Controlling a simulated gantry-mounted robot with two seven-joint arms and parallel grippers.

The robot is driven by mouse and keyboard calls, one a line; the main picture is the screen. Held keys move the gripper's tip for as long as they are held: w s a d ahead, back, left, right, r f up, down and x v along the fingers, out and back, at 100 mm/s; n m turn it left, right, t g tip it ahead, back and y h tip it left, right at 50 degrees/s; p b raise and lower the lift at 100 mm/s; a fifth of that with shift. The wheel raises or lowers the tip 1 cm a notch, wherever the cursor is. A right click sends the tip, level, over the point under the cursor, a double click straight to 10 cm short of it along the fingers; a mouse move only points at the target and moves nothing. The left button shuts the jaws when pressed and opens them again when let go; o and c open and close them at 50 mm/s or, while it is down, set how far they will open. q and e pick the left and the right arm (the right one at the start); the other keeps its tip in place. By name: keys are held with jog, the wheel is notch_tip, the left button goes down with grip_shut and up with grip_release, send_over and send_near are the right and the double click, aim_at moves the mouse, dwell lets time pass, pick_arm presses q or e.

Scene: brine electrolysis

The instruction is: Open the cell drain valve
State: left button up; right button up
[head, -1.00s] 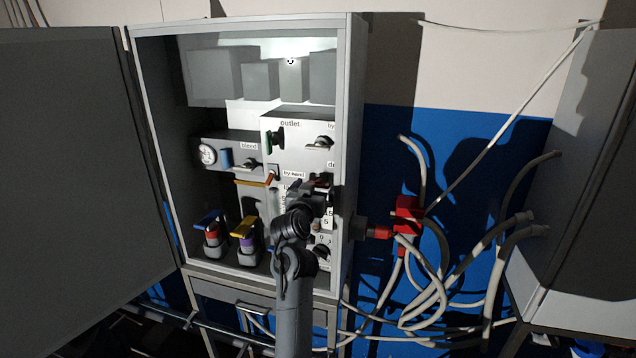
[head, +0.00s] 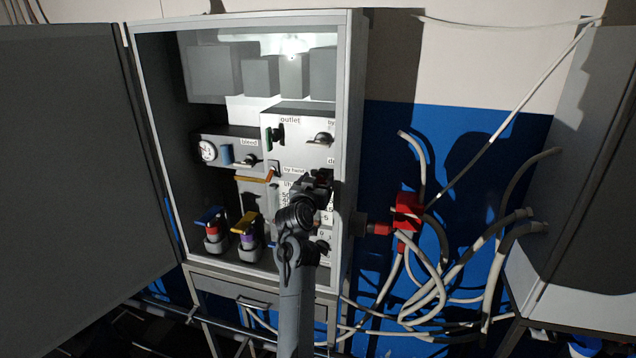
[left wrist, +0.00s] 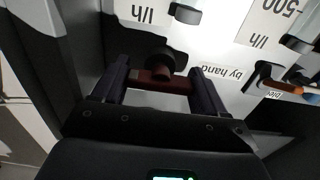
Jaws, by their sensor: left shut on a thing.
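The drain valve is on the white panel inside the open cabinet, mostly hidden by my left gripper in the head view; its "dr" label is partly cut off. In the left wrist view its dark red lever handle (left wrist: 150,79) lies across the space between my two fingers, with a dark round hub (left wrist: 160,60) behind it. My left gripper (head: 320,180) is at the panel's right part, under that label. It also shows in the left wrist view (left wrist: 162,86), shut on the handle. How far the valve is turned cannot be told. My right gripper is not in view.
An orange lever (head: 257,178) is to the left. Blue-handled (head: 210,216) and yellow-handled (head: 243,223) fittings stand lower left. The cabinet's right wall (head: 352,150) is close to my gripper.

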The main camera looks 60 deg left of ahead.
pick_arm(q)
jog(key=n+b, duration=0.3)
jog(key=n, duration=0.1)
jog(key=shift+f+n, duration=0.15)
jog(key=shift+n, duration=0.25)
jog(key=n+b, duration=0.3)
jog(key=n, duration=0.1)
jog(key=n+b, duration=0.4)
jog(key=n, duration=0.1)
jog(key=shift+n, duration=0.4)
jog(key=shift+n+b, duration=0.85)
jog(key=shift+n, duration=0.65)
jog(key=shift+n+b, duration=0.3)
